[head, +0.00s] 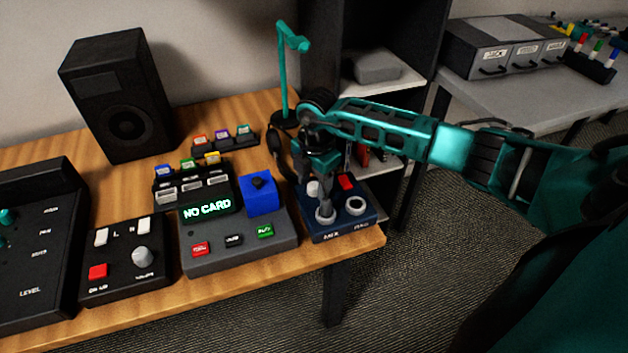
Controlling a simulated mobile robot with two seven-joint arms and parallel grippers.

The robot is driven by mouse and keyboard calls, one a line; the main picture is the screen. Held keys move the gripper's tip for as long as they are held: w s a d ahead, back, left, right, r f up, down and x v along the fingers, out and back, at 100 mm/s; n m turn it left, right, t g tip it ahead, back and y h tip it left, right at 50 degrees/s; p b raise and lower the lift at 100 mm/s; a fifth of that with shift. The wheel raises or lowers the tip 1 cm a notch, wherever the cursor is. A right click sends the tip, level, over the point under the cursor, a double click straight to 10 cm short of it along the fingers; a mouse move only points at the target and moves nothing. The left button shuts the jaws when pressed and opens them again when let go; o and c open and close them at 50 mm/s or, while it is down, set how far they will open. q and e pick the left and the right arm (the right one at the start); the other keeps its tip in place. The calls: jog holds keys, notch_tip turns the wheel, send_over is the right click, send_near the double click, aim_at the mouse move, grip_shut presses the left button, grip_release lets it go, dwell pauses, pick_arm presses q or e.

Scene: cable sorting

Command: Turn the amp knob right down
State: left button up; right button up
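A dark blue box (343,229) with a red switch (347,182) stands at the table's right front corner; its small label is hard to read. It has a pale knob (313,188) at the back left and two pale rings on its front part, the right one (356,205) in clear view. My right gripper (325,207) points down over this box, its tips at the left ring, in front of the pale knob. Whether its fingers are apart or touch anything is too small to tell. My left gripper is out of view.
A black box with a pale knob (142,257) and red button, a grey console (240,246) reading "NO CARD" with a blue block (259,194), and a speaker (116,80) share the wooden table. A teal stand (284,80) with headphones stands behind the gripper.

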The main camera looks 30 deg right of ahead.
grip_shut()
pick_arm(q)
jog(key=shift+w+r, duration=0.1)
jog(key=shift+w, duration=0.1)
pick_arm(e)
jog(key=shift+n, duration=0.3)
jog(key=n, duration=0.4)
jog(key=shift+n, duration=0.4)
jog(key=n+b, duration=0.1)
jog(key=n, duration=0.4)
jog(key=shift+w, duration=0.1)
jog(key=n+b, duration=0.1)
jog(key=n, duration=0.5)
jog(key=shift+d+n+g+b, duration=0.1)
jog(key=shift+n+g+b, duration=0.2)
jog(key=shift+b, duration=0.05)
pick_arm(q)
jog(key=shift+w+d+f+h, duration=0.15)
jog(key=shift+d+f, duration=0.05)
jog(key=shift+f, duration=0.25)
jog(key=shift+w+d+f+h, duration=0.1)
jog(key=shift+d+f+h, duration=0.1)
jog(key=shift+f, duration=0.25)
pick_arm(e)
jog(key=shift+n, duration=0.5)
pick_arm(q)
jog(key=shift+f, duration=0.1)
